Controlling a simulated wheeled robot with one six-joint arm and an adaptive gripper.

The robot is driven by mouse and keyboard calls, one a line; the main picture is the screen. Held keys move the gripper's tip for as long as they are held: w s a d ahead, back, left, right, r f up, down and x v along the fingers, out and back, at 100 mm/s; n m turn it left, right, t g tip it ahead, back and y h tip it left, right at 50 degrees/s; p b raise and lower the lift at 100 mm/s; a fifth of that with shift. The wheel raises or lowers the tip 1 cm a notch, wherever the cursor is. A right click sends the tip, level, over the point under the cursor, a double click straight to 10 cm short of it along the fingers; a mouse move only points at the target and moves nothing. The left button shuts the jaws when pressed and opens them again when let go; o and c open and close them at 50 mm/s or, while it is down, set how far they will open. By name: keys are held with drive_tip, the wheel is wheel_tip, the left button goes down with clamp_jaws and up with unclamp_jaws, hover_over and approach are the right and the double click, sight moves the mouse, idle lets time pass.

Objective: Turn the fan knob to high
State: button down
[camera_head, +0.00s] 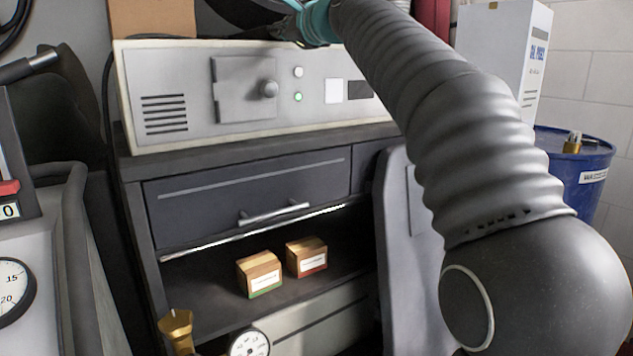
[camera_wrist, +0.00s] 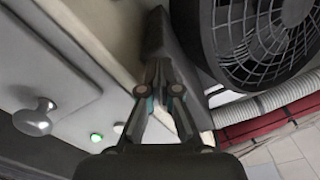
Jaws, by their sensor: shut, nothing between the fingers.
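A black fan with a round slatted grille (camera_wrist: 262,38) fills the upper right of the wrist view. A dark grey slab-like part (camera_wrist: 186,52) lies beside it, and I cannot tell whether it belongs to the fan. My gripper (camera_wrist: 158,68) is shut and empty, its fingertips close to this slab; I cannot tell whether they touch it. No fan knob can be made out; the fingers may hide it. In the head view my arm reaches up to the top edge, and the fan cannot be clearly seen there.
A pale control box (camera_head: 215,95) with a round knob (camera_head: 268,88) and a green-lit button (camera_head: 298,97) stands on a dark cabinet (camera_head: 250,190). The knob also shows in the wrist view (camera_wrist: 36,117). Two small cartons (camera_head: 260,273) sit on the shelf. A blue drum (camera_head: 580,185) stands right.

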drive_tip(key=shift+w+d+r+p, duration=0.2)
drive_tip(key=shift+r+p, duration=0.2)
drive_tip(key=shift+p, duration=0.4)
drive_tip(key=shift+w+d+r+p, duration=0.1)
drive_tip(key=shift+d+r+p, duration=0.2)
drive_tip(key=shift+p, duration=0.45)
drive_tip(key=shift+w+d+r+p, duration=0.1)
drive_tip(key=shift+w+r+p, duration=0.1)
drive_tip(key=shift+p, duration=0.2)
drive_tip(key=b+v, duration=0.2)
drive_tip(key=v, duration=0.4)
drive_tip(key=shift+s+a+r, duration=0.2)
drive_tip(key=shift+r, duration=0.15)
idle(0.3)
